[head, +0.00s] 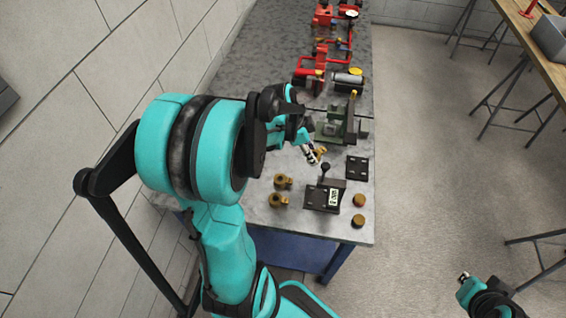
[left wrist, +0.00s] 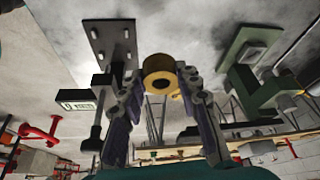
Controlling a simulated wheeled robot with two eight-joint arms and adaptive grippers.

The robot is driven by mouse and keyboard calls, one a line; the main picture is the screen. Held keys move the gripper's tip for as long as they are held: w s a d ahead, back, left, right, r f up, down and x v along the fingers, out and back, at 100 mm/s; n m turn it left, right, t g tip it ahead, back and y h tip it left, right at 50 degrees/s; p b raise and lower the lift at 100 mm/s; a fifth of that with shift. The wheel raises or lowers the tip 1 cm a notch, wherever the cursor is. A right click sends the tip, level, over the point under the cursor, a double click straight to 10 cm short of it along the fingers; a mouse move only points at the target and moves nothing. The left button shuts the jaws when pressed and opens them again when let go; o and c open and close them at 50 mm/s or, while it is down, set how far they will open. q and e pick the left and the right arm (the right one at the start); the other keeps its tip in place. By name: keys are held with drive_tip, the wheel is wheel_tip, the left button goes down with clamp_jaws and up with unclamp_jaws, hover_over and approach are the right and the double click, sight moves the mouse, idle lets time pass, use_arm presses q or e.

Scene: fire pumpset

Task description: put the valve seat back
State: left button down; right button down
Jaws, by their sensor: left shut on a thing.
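The valve seat, a brass ring (left wrist: 160,64), is between the fingertips of my left gripper (left wrist: 158,88) in the left wrist view, its round opening facing the camera. In the head view my left gripper (head: 315,155) is over the bench, shut on the ring (head: 321,151), just in front of a green fixture (head: 336,124). The fixture also shows at the right of the left wrist view (left wrist: 252,88). I cannot tell whether the ring touches the bench. My right gripper (head: 464,277) is at the lower right, away from the bench; its fingers are too small to read.
A black plate with holes (head: 357,168), a black labelled bracket (head: 325,196), two brass fittings (head: 282,182) and two brass caps (head: 358,221) stand on the bench's near part. Red pump piping (head: 322,50) stands farther back. Open floor lies right of the bench.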

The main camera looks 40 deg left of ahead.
use_arm(q)
drive_tip(key=a+f+b, duration=0.1)
drive_tip(key=a+f, duration=0.1)
drive_tip(key=a, duration=0.1)
drive_tip(key=s+a+f, duration=0.1)
drive_tip(key=a+f, duration=0.1)
drive_tip(key=a, duration=0.1)
drive_tip(key=s+a+f+b, duration=0.1)
drive_tip(key=a+f, duration=0.1)
drive_tip(key=a, duration=0.2)
drive_tip(key=shift+s+a+f+b, duration=0.1)
drive_tip(key=shift+s+f+b, duration=0.15)
drive_tip(key=shift+b, duration=0.1)
wheel_tip(320, 180, down, 3)
drive_tip(key=shift+f+b, duration=0.15)
drive_tip(key=shift+b, duration=0.6)
drive_tip(key=shift+f, duration=0.35)
drive_tip(key=shift+f, duration=0.1)
drive_tip(key=c, duration=1.1)
unclamp_jaws()
